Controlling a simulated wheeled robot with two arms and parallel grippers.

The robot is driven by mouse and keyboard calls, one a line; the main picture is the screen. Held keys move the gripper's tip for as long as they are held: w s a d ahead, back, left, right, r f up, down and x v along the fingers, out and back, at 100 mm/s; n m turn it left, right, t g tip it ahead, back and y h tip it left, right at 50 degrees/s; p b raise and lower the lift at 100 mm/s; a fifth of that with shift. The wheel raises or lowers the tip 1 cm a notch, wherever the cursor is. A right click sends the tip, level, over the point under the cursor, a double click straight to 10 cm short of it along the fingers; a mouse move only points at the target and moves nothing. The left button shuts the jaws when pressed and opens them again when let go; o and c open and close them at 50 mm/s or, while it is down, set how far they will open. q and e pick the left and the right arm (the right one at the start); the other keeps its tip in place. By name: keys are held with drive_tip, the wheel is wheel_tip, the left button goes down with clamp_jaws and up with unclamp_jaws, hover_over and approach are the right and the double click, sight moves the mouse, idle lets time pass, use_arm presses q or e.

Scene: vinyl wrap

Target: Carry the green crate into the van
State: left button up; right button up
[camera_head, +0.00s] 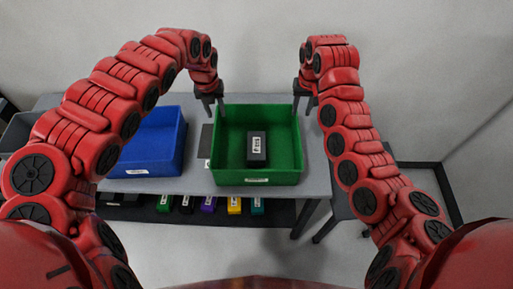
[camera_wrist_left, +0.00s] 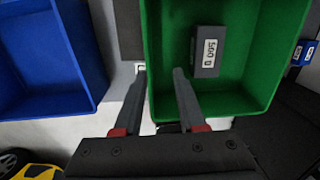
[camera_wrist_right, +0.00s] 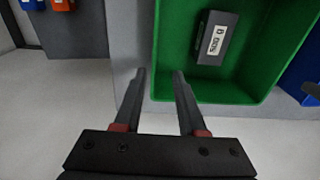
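The green crate (camera_head: 257,179) stands upright on the grey table, with a dark labelled box (camera_head: 257,148) inside. The crate also shows in the left wrist view (camera_wrist_left: 235,95) and the right wrist view (camera_wrist_right: 225,90). My left gripper (camera_head: 213,106) is at the crate's left wall; its open fingers (camera_wrist_left: 160,72) lie on either side of the rim line. My right gripper (camera_head: 302,100) is at the right wall; its open fingers (camera_wrist_right: 158,74) likewise straddle the rim line. I cannot tell whether any finger touches. No van can be made out.
A blue crate (camera_head: 150,143) stands left of the green one on the table (camera_head: 200,186). A lower shelf holds several coloured boxes, including a purple one (camera_head: 209,204) and a yellow one (camera_head: 234,205). Floor at the front right (camera_head: 290,258) is clear.

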use_arm(q)
drive_tip(key=shift+s+a+m+g+y, duration=0.3)
drive_tip(key=shift+s+a, duration=0.55)
drive_tip(key=shift+a, duration=0.1)
use_arm(e)
drive_tip(key=shift+s+d+r+g, duration=0.25)
drive_tip(key=shift+s+d+g, duration=0.05)
drive_tip(key=shift+s, duration=0.35)
use_arm(q)
drive_tip(key=shift+d+f, duration=0.1)
drive_tip(key=shift+f, duration=0.45)
hover_over(219, 153)
drive_tip(key=f, duration=1.5)
drive_tip(key=shift+w, duration=0.25)
use_arm(e)
hover_over(294, 153)
drive_tip(key=f, duration=1.6)
drive_tip(key=shift+w, duration=0.25)
use_arm(q)
drive_tip(key=shift+f, duration=0.7)
use_arm(e)
drive_tip(key=shift+d+f, duration=0.1)
drive_tip(key=shift+f, duration=0.65)
use_arm(q)
clamp_jaws()
use_arm(e)
clamp_jaws()
